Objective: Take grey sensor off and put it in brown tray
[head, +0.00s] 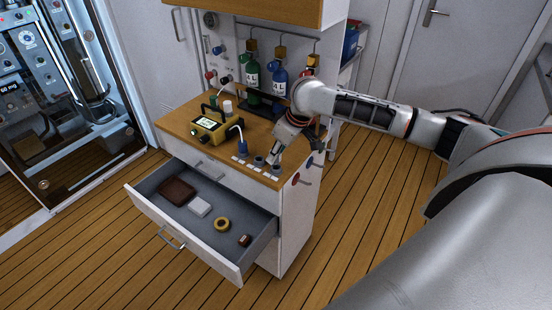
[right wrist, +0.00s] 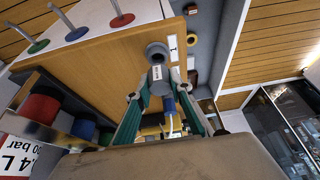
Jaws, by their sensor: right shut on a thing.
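The grey sensor (right wrist: 160,78), with a white label, sits between the teal fingertips of my right gripper (right wrist: 160,92) in the right wrist view. My right gripper (head: 273,158) is shut on it, low over the front right of the wooden cabinet top. A grey round socket (right wrist: 157,51) shows right beside the sensor; I cannot tell whether the two still touch. In the head view the fingers partly hide the sensor. The brown tray (head: 178,190) lies in the back left of the open drawer. My left gripper is out of view.
The open drawer (head: 141,200) also holds a white block (head: 199,206), a yellow ring (head: 222,224) and a small brown piece (head: 244,240). A blue sensor (head: 242,147) with a white cable and a yellow meter (head: 209,127) stand left of my gripper. Bottles (head: 251,75) hang behind.

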